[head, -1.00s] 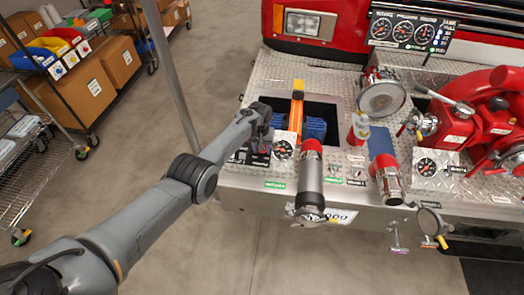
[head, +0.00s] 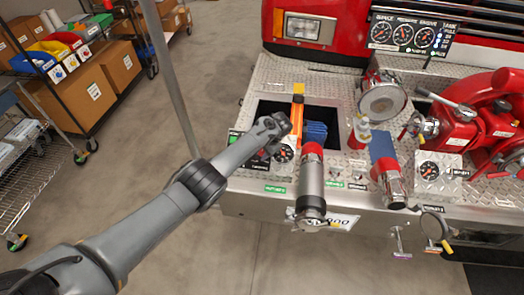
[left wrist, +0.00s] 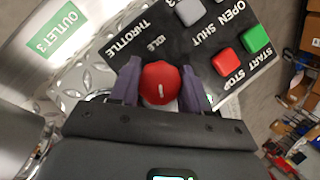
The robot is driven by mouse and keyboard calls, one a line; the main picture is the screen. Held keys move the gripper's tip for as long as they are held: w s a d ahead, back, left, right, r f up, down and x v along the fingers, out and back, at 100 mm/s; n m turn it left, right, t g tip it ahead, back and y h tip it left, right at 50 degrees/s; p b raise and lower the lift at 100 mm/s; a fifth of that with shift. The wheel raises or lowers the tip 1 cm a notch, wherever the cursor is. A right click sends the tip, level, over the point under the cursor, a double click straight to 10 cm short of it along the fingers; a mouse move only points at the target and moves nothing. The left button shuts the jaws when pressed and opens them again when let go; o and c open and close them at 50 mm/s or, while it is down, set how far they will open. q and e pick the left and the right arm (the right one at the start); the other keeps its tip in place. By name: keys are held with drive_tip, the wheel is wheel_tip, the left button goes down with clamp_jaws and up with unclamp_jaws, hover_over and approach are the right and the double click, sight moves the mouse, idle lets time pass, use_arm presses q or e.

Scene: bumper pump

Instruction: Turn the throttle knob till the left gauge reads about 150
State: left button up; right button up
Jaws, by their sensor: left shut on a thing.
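The throttle knob (left wrist: 160,83) is red and round with a white mark. It sits on a black panel (left wrist: 178,45) beside the word THROTTLE. In the left wrist view, the two purple fingers of my left gripper (left wrist: 160,88) are on either side of the knob and shut on it. In the head view, my left gripper (head: 270,138) is at the left of the bumper and hides the knob. The left gauge (head: 284,153) is a round black dial just right of the gripper; its reading is too small to tell. My right gripper is out of view.
The panel also has a green START button (left wrist: 255,39) and a red STOP button (left wrist: 227,62). A capped outlet pipe (head: 311,182) stands right of the left gauge. Another gauge (head: 429,170) is farther right. An open bin (head: 272,110) lies behind the gripper.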

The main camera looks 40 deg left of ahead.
use_arm(q)
drive_tip(key=shift+m, duration=0.5)
drive_tip(key=o, duration=1)
drive_tip(key=shift+s, duration=0.1)
drive_tip(key=shift+o, duration=0.2)
drive_tip(key=shift+d+r+p, duration=0.15)
drive_tip(key=shift+r+p, duration=0.3)
drive_tip(key=shift+r, duration=0.1)
drive_tip(key=p+v, duration=0.3)
drive_tip(key=v, duration=0.6)
drive_tip(key=shift+d+r, duration=0.25)
drive_tip(key=shift+d, duration=0.05)
